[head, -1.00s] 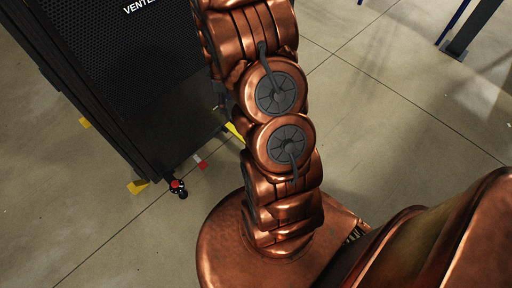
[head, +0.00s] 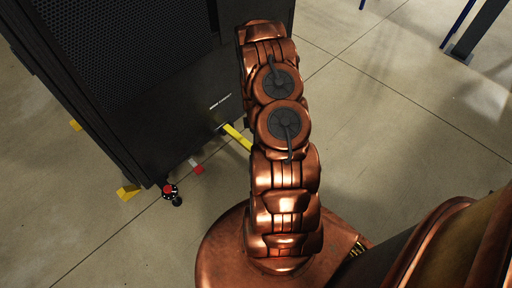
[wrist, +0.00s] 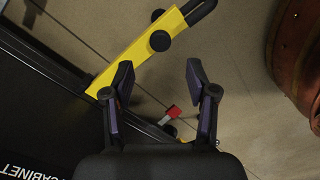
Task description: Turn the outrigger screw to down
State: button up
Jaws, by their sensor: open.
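A yellow outrigger arm (wrist: 140,48) sticks out from the cabinet's base in the wrist view. A dark round knob (wrist: 160,41), which looks like its screw, sits on the bar. A slotted dark piece shows at the bar's outer end. My gripper (wrist: 159,76) is open and empty, its two fingers spread just short of the bar and apart from the knob in the picture. The height gap cannot be told. In the head view the yellow outrigger (head: 237,137) shows partly beside my arm, which hides the gripper and the screw.
The black cabinet (head: 120,80) stands at the left. A red piece (head: 196,166) and a red-topped caster (head: 170,191) show at its base, with a yellow bracket (head: 128,192). Bare concrete floor lies to the right; a dark post (head: 472,30) stands at the far right.

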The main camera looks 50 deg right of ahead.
jog(key=shift+f+b, duration=1)
jog(key=shift+f, duration=2.85)
grip_shut()
jog(key=shift+d, duration=0.1)
